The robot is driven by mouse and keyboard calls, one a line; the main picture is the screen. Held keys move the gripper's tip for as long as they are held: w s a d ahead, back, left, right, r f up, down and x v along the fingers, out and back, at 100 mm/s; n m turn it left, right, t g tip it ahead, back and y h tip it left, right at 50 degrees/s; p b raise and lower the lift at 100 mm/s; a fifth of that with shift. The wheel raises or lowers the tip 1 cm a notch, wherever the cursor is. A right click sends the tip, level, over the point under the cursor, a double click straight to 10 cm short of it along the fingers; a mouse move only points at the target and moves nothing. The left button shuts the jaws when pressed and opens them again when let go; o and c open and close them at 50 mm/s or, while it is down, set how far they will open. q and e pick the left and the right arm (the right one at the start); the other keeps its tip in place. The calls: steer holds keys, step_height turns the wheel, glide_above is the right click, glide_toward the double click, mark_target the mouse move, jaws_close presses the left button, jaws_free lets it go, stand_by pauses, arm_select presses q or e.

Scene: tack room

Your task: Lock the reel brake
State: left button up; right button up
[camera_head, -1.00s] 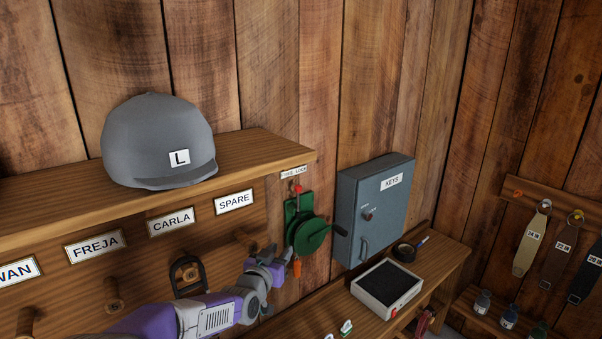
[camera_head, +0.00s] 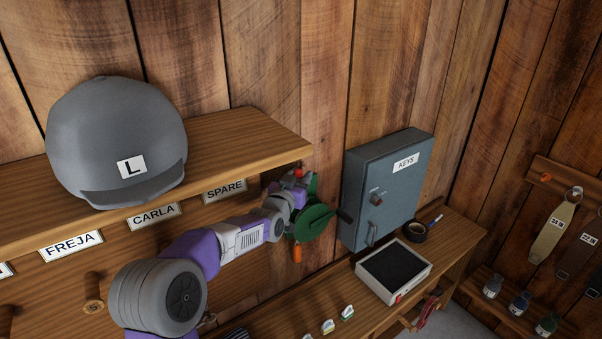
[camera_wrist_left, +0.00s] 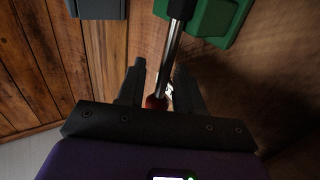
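The green reel (camera_head: 315,222) hangs on the plank wall between the shelf and the grey key cabinet. A small red knob (camera_head: 299,173) shows at its top, just above my left gripper (camera_head: 297,187). In the left wrist view, a metal rod (camera_wrist_left: 172,50) runs down from a green part of the reel (camera_wrist_left: 215,15) to the red knob (camera_wrist_left: 155,102). The fingers of my left gripper (camera_wrist_left: 160,72) stand apart on either side of the rod and knob; a gap shows at the right finger. The reel's left side is partly hidden by my gripper. My right gripper is not in view.
A shelf (camera_head: 235,150) with a grey helmet (camera_head: 115,140) lies above my left arm. The key cabinet (camera_head: 385,190) is right of the reel. Below are a bench with an open box (camera_head: 393,270) and a dark tape roll (camera_head: 414,231). An orange handle (camera_head: 297,254) hangs under the reel.

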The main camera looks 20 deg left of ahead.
arm_select(q)
steer(key=shift+w, duration=0.4)
steer(key=shift+c, duration=0.3)
